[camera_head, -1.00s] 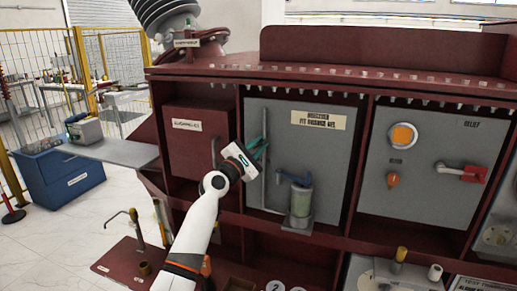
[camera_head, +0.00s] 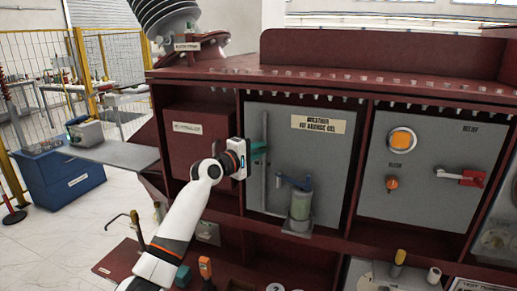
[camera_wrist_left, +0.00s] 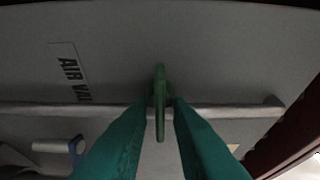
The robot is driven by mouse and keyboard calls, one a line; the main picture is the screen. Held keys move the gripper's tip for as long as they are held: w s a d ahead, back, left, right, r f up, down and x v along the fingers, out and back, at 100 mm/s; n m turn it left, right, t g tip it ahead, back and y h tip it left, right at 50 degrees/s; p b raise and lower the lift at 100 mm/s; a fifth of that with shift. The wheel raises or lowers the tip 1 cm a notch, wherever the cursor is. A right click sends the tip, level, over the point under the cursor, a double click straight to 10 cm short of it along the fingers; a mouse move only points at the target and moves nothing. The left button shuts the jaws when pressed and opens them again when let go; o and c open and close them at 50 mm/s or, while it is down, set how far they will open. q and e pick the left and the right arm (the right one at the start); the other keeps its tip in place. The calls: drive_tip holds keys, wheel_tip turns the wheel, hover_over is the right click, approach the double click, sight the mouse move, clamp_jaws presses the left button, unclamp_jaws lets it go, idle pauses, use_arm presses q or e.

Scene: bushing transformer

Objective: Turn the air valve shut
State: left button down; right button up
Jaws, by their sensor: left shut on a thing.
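The air valve's green handle (camera_wrist_left: 160,103) stands upright in the middle of the left wrist view, across a grey pipe (camera_wrist_left: 225,110). A partly cut-off label reading "AIR VAL" (camera_wrist_left: 70,70) is on the panel to its left. My left gripper (camera_head: 258,150) is at the left part of the grey panel, at the pipe, in the head view. Its teal fingers are shut on the green handle from both sides, as the left wrist view (camera_wrist_left: 159,108) shows. In the head view the handle is hidden by the fingers. My right gripper is not in view.
A canister (camera_head: 300,204) with a blue lever (camera_head: 293,182) sits just right of my left gripper. The red cabinet's divider (camera_head: 358,170) separates it from a panel with a red-handled lever (camera_head: 470,178). A red box (camera_head: 195,130) stands to the left.

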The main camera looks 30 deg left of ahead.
use_arm(q)
drive_tip(key=shift+f, duration=0.1)
idle(0.4)
drive_tip(key=c, duration=1.6)
unclamp_jaws()
drive_tip(key=shift+s, duration=0.1)
drive_tip(key=s+a+b, duration=0.2)
drive_tip(key=s+b, duration=0.2)
drive_tip(key=s, duration=0.7)
drive_tip(key=shift+s, duration=0.35)
